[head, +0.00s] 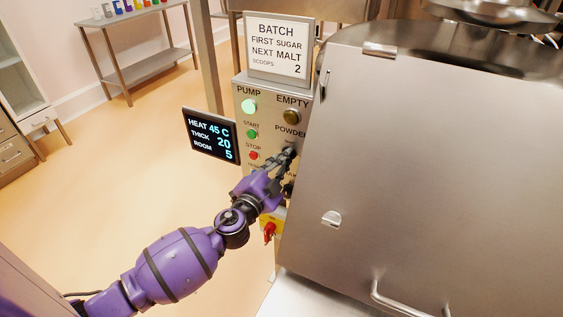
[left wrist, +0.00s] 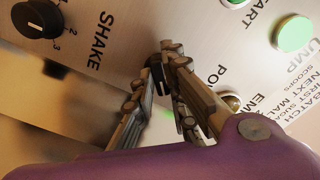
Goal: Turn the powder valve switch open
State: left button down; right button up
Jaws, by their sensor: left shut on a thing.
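The steel control panel (head: 242,98) stands left of the large steel hopper housing (head: 420,150). Its POWDER label (head: 290,130) sits above my left gripper (head: 288,155). In the left wrist view my left gripper (left wrist: 168,62) is shut, its fingertips around a small dark switch lever (left wrist: 160,75) on the panel near the partly hidden POWDER lettering. The fingers cover most of the switch, so its exact angle cannot be told. My right gripper is in neither view.
The green PUMP lamp (head: 249,106) is lit; the EMPTY lamp (head: 291,117) looks dark amber. START (head: 252,134) and STOP (head: 254,155) buttons are close by. A black SHAKE knob (left wrist: 38,18), a display (head: 210,135) and a red switch (head: 269,232) are also near.

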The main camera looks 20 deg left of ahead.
pick_arm(q)
jog(key=shift+r+m+p, duration=0.15)
jog(key=shift+m+p, duration=0.5)
jog(key=shift+m, duration=3.35)
jog(key=c, duration=1.8)
grip_release()
jog(key=shift+o, duration=0.2)
jog(key=shift+s, duration=0.1)
jog(key=s, duration=1.1)
jog(key=shift+s+a, duration=0.3)
jog(key=shift+s, duration=0.1)
